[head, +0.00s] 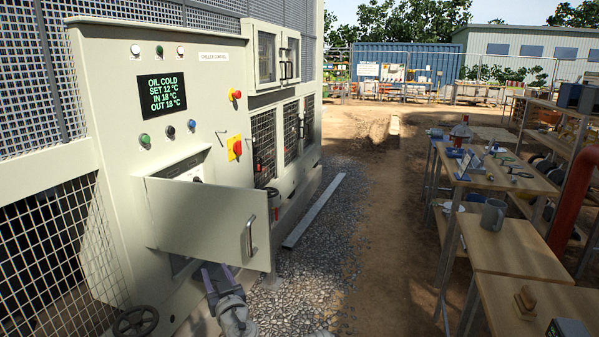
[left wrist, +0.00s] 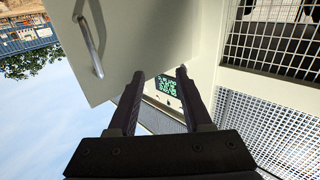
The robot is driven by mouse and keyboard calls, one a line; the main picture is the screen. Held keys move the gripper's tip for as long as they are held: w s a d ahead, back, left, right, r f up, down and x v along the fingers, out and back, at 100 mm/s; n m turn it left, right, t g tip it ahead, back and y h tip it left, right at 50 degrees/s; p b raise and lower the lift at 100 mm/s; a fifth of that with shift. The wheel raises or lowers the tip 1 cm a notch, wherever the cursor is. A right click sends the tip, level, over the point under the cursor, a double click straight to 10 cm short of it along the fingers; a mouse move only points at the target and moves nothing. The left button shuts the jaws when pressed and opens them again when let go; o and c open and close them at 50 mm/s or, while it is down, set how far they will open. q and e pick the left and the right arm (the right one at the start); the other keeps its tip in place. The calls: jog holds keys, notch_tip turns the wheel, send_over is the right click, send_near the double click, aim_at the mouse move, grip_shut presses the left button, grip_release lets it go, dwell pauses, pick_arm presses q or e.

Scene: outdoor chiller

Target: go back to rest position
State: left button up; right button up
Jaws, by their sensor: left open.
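My left gripper (head: 217,276) is in the lower middle of the head view, close beneath the open door (head: 205,212) of the chiller control cabinet (head: 115,110). In the left wrist view my left gripper (left wrist: 160,78) has its two fingers apart with nothing between them. The door (left wrist: 150,40) and its handle (left wrist: 90,45) fill the upper left there. I cannot tell whether a fingertip touches the door. The cabinet's screen (head: 162,95) reads OIL COLD. My right gripper is not in view.
A long metal strip (head: 314,211) lies on the gravel beside the cabinet. Wooden tables (head: 520,258) with tools and a grey mug (head: 493,214) stand at the right. A black handwheel (head: 135,321) is at the lower left. The dirt path (head: 392,240) between is clear.

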pick_arm(q)
jog(key=s+d+f+m+g+h+p, duration=0.25)
jog(key=s+d+f+g+p, duration=0.2)
jog(key=s+f+g, duration=0.6)
jog(key=s+d+f+m+g+h+p, duration=0.1)
jog(key=s+d+f+m+g+h, duration=0.1)
jog(key=s+d, duration=0.3)
jog(key=s+d+f+m+g+h+p, duration=0.1)
jog(key=s+d+f+m+g+h, duration=0.1)
jog(key=s+d+m, duration=0.3)
jog(key=shift+s+d+g+h+p, duration=0.15)
jog(key=shift+s+g+h+p, duration=0.25)
jog(key=shift+s+g, duration=0.5)
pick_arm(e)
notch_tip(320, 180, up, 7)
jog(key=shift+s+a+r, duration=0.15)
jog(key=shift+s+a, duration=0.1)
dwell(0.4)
